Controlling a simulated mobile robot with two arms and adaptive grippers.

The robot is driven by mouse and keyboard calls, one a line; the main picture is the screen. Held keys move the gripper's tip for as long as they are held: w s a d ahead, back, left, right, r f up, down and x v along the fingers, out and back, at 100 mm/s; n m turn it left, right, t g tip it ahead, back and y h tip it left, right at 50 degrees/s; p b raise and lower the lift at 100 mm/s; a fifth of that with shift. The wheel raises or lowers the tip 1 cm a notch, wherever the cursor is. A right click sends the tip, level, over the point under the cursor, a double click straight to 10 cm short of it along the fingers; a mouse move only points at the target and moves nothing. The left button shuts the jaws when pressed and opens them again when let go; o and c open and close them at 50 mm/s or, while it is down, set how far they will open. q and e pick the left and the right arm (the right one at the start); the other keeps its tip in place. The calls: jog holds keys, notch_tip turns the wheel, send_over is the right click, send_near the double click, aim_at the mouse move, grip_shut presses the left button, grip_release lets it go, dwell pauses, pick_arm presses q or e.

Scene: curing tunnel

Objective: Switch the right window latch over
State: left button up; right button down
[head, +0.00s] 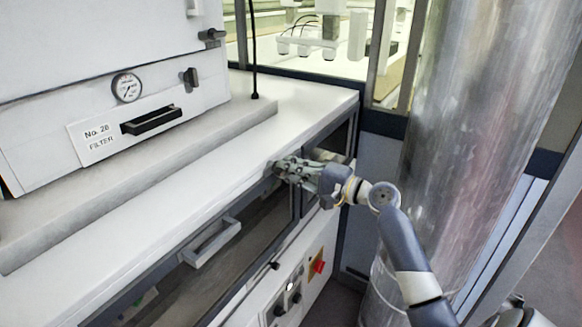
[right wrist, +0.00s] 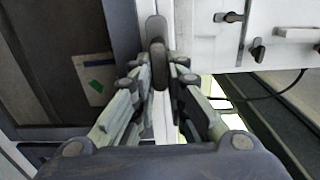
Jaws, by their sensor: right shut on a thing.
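In the right wrist view, a dark grey window latch (right wrist: 157,62) stands between my right gripper's fingertips (right wrist: 160,78), along the pale frame beside the dark window (right wrist: 62,60). The fingers are shut on the latch from both sides. In the head view my right gripper (head: 284,168) is at the top front edge of the white bench, above the window (head: 235,262); there it hides the latch. My left gripper is not in view.
The window has a pale bar handle (head: 212,242). A panel with a red switch (head: 319,266) sits below. A white housing with a gauge (head: 127,88) stands on the bench (head: 310,98). A large metal duct (head: 470,130) rises close to my right arm.

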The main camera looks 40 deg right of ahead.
dwell(0.3)
jog(key=c, duration=1.6)
grip_release()
jog(key=shift+s+d, duration=0.1)
jog(key=v, duration=1.1)
jog(key=shift+s, duration=0.4)
jog(key=shift+d, duration=0.1)
